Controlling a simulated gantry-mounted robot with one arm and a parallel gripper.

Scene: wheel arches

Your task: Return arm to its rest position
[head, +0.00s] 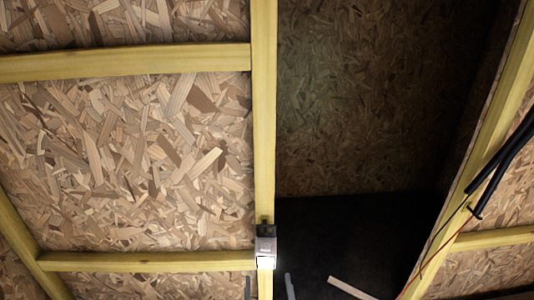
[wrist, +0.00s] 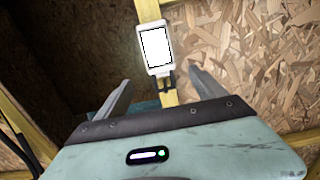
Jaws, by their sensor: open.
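My gripper (head: 267,280) shows only its two grey fingertips at the bottom edge of the head view, spread apart. In the wrist view my gripper (wrist: 157,78) is open, with one finger on each side and nothing held between them. A small white device with a bright lit face (head: 266,252) is fixed on the vertical yellow post. The device also shows in the wrist view (wrist: 155,48), beyond and between the fingertips. I cannot tell how large the gap is. Most of my arm is out of view.
Yellow wooden studs (head: 264,120) frame chipboard panels (head: 130,150). A dark recess (head: 350,235) lies right of the post. Black cables (head: 503,160) and a thin red wire hang at the right beside a slanted stud. A pale wooden strip (head: 350,288) shows at the bottom.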

